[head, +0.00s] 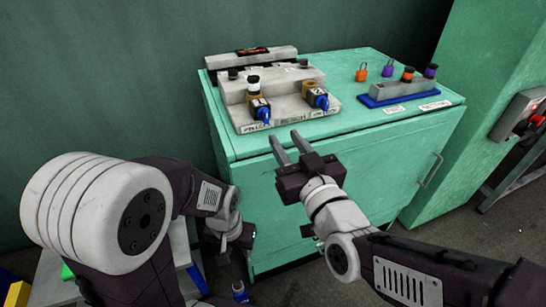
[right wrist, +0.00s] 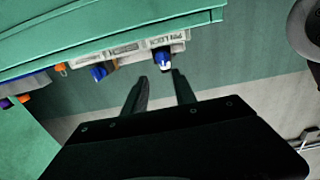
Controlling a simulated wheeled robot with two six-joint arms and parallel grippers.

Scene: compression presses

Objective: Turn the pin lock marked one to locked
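A grey fixture (head: 285,118) on the green cabinet carries two pin locks with blue knobs, a left one (head: 263,115) and a right one (head: 321,102). In the right wrist view, the order is reversed: one blue knob (right wrist: 162,57) lies just beyond the fingertips, the other (right wrist: 98,72) to the left. My right gripper (head: 284,136), also in the right wrist view (right wrist: 159,75), is open and empty, in front of the fixture and apart from the knobs. My left gripper (head: 240,237) hangs low by the cabinet's left side; its fingers are unclear.
The green cabinet (head: 350,150) has a handle on its front. A blue-based grey block (head: 404,90) with orange and purple pieces stands at the right of its top. Orange (head: 361,72) and purple (head: 388,68) padlocks lie behind it. A red-button box (head: 520,115) is far right.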

